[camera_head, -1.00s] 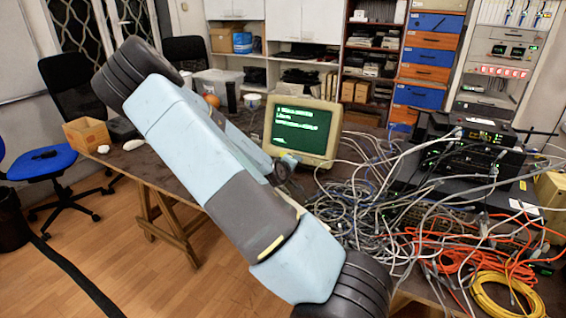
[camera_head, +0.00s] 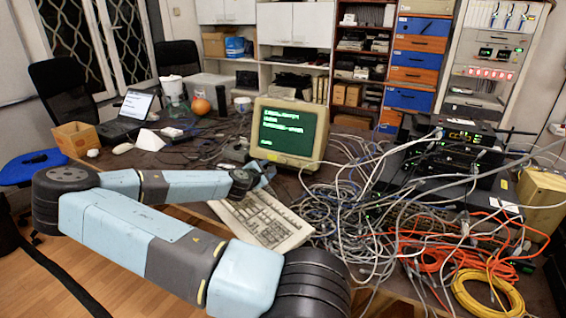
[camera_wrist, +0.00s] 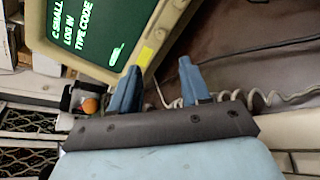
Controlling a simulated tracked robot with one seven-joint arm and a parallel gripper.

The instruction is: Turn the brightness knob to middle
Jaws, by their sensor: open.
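The beige monitor (camera_head: 315,146) stands on the table with green text on its dark screen (camera_head: 285,131). In the wrist view its screen (camera_wrist: 88,30) and bezel fill the upper left, tilted, with a yellow label (camera_wrist: 146,56) on the bezel. I cannot make out the brightness knob in either view. My gripper (camera_head: 266,172) is at the monitor's lower left front, above the keyboard's far end. In the wrist view my gripper (camera_wrist: 160,65) is open, with nothing between its two blue fingers. The left fingertip appears close to the bezel corner; contact cannot be told.
A beige keyboard (camera_head: 262,218) lies in front of the monitor. Black network devices (camera_head: 455,150) are stacked at right. A laptop (camera_head: 135,108) and orange ball (camera_head: 201,106) stand at left.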

